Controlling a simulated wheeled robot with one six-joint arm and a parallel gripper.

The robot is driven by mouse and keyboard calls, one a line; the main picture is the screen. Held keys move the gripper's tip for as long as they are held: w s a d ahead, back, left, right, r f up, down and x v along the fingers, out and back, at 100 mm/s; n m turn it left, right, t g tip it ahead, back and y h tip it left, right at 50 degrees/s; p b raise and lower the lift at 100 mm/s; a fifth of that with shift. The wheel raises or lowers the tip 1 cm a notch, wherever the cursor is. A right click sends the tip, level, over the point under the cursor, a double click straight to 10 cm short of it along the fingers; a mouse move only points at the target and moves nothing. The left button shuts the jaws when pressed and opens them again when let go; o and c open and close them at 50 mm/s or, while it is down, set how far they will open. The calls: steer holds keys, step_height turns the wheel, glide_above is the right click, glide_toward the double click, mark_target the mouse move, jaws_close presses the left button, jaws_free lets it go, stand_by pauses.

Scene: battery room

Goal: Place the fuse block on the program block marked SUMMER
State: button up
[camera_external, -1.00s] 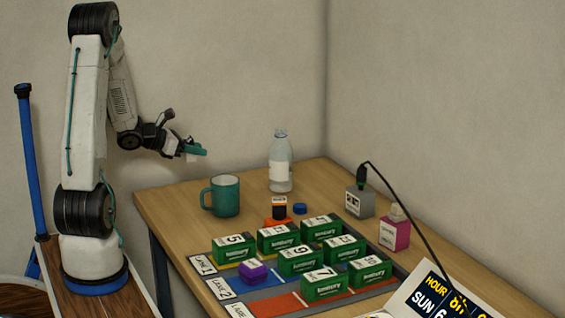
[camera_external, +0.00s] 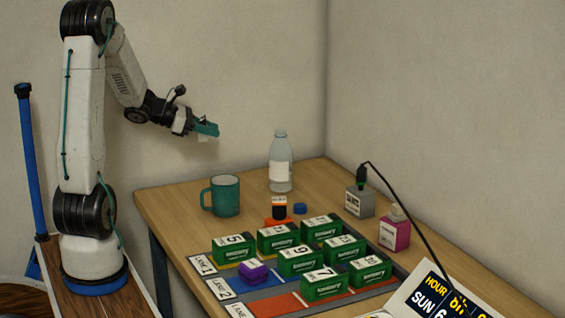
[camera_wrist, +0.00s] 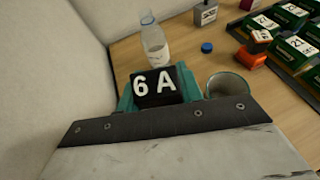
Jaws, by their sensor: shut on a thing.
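My gripper (camera_external: 207,130) is raised in the air left of and above the table's back edge, with teal fingers. In the wrist view it is shut on a black block marked 6A (camera_wrist: 156,88), which I take as the fuse block. An orange block (camera_external: 277,221) with a dark piece standing on it sits near the mug. A grey block (camera_external: 359,203) with a black plug and cable stands at the right back, and a magenta block (camera_external: 394,233) stands nearer. I cannot read SUMMER on any block.
A teal mug (camera_external: 226,197), a clear bottle (camera_external: 280,165) and a blue cap (camera_external: 300,208) stand on the wooden table (camera_external: 165,205). Several green numbered boxes (camera_external: 234,249) and a purple block (camera_external: 253,273) cover the lane mat. A sign panel (camera_external: 425,298) is at the front right.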

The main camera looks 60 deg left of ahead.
steer(key=s+d+f+m+g+h, duration=0.1)
steer(key=d+f+m+g+h, duration=0.15)
steer(key=d+m+g, duration=0.4)
steer(key=d+f+m+g+h, duration=0.1)
steer(key=d+m+g+h, duration=0.2)
steer(key=d, duration=0.6)
steer(key=s+d+f+m+g+h, duration=0.1)
steer(key=d+f+m+g+h, duration=0.2)
steer(key=d, duration=0.5)
steer(key=s+d+f+m+g+y, duration=0.3)
steer(key=s+d+m+g+y, duration=0.7)
steer(key=m+g, duration=0.65)
steer(key=w+d+r+m+t+y, duration=0.3)
steer(key=d+r+m+t+y, duration=0.3)
steer(key=m+t, duration=0.8)
steer(key=w+d+r+m+t+y, duration=0.2)
steer(key=d+r+m+t+y, duration=0.4)
steer(key=m+t, duration=0.85)
steer(key=m+g, duration=0.2)
steer(key=g, duration=0.1)
glide_above(255, 260)
step_height(255, 260, down, 10)
steer(key=shift+r, duration=0.15)
steer(key=shift+f, duration=2.25)
